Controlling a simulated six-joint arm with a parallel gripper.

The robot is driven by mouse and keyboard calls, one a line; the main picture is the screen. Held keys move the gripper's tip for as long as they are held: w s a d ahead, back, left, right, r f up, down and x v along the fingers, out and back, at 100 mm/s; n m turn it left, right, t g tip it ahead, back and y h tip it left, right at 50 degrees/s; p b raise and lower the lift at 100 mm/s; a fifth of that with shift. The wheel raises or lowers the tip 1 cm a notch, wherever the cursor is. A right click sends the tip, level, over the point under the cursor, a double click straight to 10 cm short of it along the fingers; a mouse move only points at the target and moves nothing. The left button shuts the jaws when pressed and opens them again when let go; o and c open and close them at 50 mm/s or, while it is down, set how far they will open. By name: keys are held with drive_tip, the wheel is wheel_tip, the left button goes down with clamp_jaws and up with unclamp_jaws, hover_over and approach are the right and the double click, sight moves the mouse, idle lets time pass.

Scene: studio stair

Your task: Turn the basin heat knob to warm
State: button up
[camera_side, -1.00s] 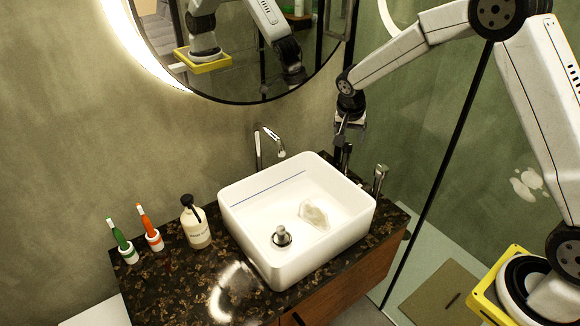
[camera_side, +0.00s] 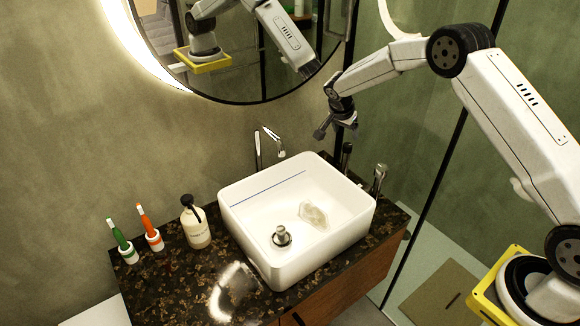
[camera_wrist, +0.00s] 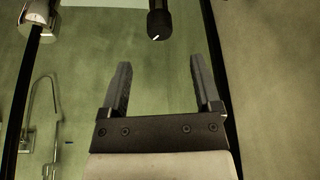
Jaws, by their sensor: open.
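A black knob (camera_side: 346,157) stands upright on the counter behind the basin's right corner. In the wrist view the black knob (camera_wrist: 160,20) shows a short, slanted white mark on its end; no warm label can be read. A chrome handle (camera_side: 379,178) stands to its right, beside the white basin (camera_side: 228,215). My gripper (camera_side: 336,130) is above the black knob and apart from it. In the wrist view my gripper (camera_wrist: 160,82) is open, with nothing between its fingers; the knob lies beyond the fingertips, roughly in line with the gap.
The chrome faucet (camera_side: 258,150) rises behind the basin, left of my gripper. A round mirror (camera_side: 240,50) hangs on the wall. A soap bottle (camera_side: 196,225) and two toothbrushes in holders (camera_side: 153,238) stand on the dark counter (camera_side: 180,285). A glass panel edge (camera_side: 430,205) is at right.

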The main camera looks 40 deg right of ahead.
sight(348, 145)
drive_tip(key=shift+x, duration=3.45)
clamp_jaws()
